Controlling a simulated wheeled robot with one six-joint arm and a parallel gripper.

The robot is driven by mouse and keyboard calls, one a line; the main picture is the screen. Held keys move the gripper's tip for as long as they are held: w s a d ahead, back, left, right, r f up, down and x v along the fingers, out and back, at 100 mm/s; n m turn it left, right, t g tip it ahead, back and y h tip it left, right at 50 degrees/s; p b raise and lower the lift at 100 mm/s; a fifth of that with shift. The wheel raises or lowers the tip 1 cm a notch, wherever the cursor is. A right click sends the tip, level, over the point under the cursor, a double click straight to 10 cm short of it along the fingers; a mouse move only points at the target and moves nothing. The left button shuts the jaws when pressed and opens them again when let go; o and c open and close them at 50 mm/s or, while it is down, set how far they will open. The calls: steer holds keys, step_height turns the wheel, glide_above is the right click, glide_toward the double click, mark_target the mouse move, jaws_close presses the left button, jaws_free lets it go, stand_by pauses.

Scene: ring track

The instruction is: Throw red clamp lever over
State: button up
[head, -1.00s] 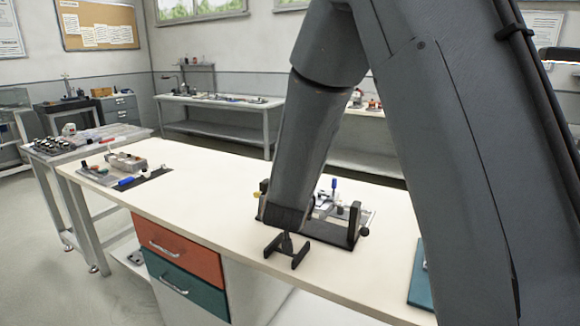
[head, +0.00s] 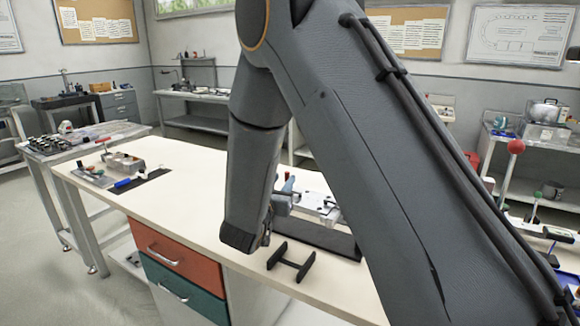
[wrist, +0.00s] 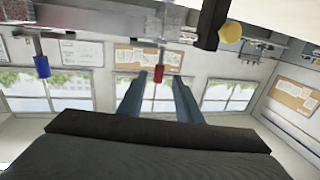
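The red clamp lever shows in the wrist view as a red handle (wrist: 159,68) on a metal rod, between and just beyond my fingertips. My gripper (wrist: 157,78) has its two blue-grey fingers apart, with a small gap beside the red handle. In the head view my gripper (head: 284,200) is mostly behind my forearm, above the clamp fixture (head: 325,238). A blue-handled lever (wrist: 41,66) and a yellow knob (wrist: 230,32) are to either side in the wrist view.
A black H-shaped stand (head: 291,262) sits in front of the fixture. Another fixture (head: 125,165) is at the table's far left, with bare white tabletop (head: 190,190) between. A red-ball lever (head: 515,147) stands at the right.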

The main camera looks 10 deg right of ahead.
steer(key=shift+w+d+r, duration=0.15)
steer(key=shift+w+d, duration=0.15)
steer(key=shift+w, duration=0.2)
steer(key=p+x, duration=0.1)
steer(key=x, duration=0.5)
steer(key=shift+w+d, duration=0.3)
steer(key=shift+d, duration=0.05)
steer(key=shift+c, duration=0.3)
steer(key=shift+p, duration=0.3)
jaws_close()
